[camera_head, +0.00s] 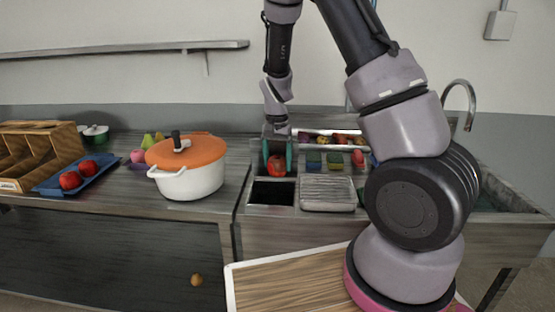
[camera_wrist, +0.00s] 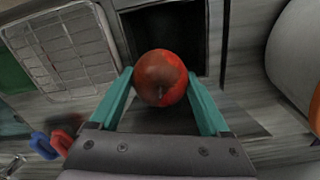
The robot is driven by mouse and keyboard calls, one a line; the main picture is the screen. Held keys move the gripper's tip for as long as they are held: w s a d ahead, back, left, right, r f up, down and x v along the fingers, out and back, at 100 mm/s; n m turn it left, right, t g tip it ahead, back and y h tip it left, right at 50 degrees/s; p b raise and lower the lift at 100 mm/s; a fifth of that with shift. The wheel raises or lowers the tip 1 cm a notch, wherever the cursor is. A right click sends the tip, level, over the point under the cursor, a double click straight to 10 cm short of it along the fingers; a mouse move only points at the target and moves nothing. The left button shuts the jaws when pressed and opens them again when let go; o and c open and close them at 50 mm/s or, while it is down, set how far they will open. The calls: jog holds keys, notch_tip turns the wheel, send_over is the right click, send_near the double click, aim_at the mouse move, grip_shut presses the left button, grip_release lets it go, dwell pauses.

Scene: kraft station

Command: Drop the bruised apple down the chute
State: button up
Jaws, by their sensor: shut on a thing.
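A red apple with a dull brownish patch (camera_wrist: 160,78) is between the two teal fingers of my gripper (camera_wrist: 160,90), which is shut on it. In the head view the apple (camera_head: 277,165) hangs in my gripper (camera_head: 277,155) just behind and above the square dark opening of the chute (camera_head: 272,192) in the counter. In the wrist view the dark opening (camera_wrist: 168,30) lies just beyond the apple, which covers part of its near side.
A white pot with an orange lid (camera_head: 190,180) stands to the left. Two red apples (camera_head: 70,180) lie on a blue tray (camera_head: 48,187) by a wooden rack (camera_head: 40,150). Bins of produce (camera_head: 335,140) stand behind.

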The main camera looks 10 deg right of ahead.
aim_at(277, 158)
jog(key=o, duration=1.3)
jog(key=shift+r, duration=0.15)
notch_tip(277, 158, up, 11)
jog(key=shift+f, duration=0.2)
jog(key=shift+r, duration=0.1)
jog(key=s+d+r+n+t+y, duration=0.1)
jog(key=s+d+r+t, duration=0.1)
jog(key=s+r, duration=0.35)
jog(key=s+d+r+t+y, duration=0.1)
jog(key=s+d+r+y, duration=0.15)
jog(key=r, duration=0.55)
jog(key=s+r+t, duration=0.1)
jog(key=s+r, duration=0.1)
jog(key=s, duration=0.2)
jog(key=s+d+r+n+t+h, duration=0.1)
jog(key=s+r+t, duration=0.1)
jog(key=s, duration=0.3)
jog(key=s+r+t, duration=0.1)
jog(key=s+r, duration=0.1)
jog(key=s, duration=0.3)
jog(key=shift+s+d+r+n, duration=0.2)
jog(key=shift+r+n, duration=0.1)
jog(key=shift+r, duration=0.1)
